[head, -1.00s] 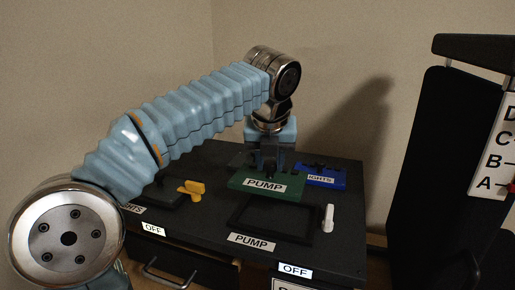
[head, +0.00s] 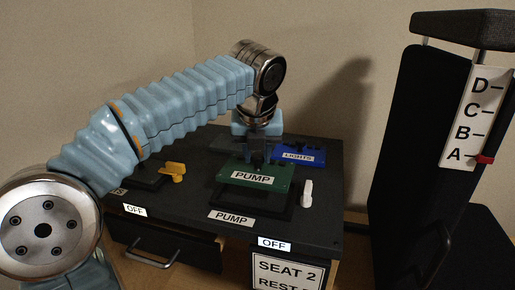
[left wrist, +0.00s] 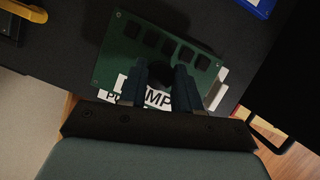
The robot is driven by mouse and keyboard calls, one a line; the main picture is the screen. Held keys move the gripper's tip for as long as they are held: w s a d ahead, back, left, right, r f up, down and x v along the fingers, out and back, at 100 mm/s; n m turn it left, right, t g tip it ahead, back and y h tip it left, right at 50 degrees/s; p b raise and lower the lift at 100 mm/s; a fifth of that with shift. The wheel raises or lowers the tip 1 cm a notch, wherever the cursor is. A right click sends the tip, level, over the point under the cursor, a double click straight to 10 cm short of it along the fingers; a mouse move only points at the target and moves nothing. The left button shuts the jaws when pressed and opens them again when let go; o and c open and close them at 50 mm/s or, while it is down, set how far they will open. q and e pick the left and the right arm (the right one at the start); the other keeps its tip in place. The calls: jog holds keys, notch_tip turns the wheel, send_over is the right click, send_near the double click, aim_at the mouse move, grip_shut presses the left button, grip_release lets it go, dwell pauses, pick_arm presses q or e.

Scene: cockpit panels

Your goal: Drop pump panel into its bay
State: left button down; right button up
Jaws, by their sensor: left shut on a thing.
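The green pump panel (head: 281,180), with a white PUMP label, is in my left gripper (head: 258,160). In the left wrist view the panel (left wrist: 122,46) shows square dark cut-outs, and my left fingers (left wrist: 162,76) are closed on a dark knob on it. The panel is over the black-framed bay (head: 262,209) behind the PUMP tag (head: 231,218) on the table. It covers most of the bay. I cannot tell whether it touches the frame. My right gripper is not in view.
A blue LIGHTS panel (head: 300,155) lies behind the pump panel. A white switch (head: 307,193) stands at the bay's right. A yellow handle (head: 172,171) is at the left. A tall black panel with lettered marks (head: 474,118) stands at the far right.

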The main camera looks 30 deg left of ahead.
aim_at(257, 171)
pick_arm(q)
jog(key=shift+f+b, duration=0.95)
jog(key=shift+f, duration=0.8)
jog(key=shift+p, duration=0.9)
jog(key=shift+f+b, duration=0.8)
jog(key=shift+f, duration=0.35)
jog(key=c, duration=0.7)
grip_release()
jog(key=p+v, duration=0.3)
jog(key=v, duration=1.1)
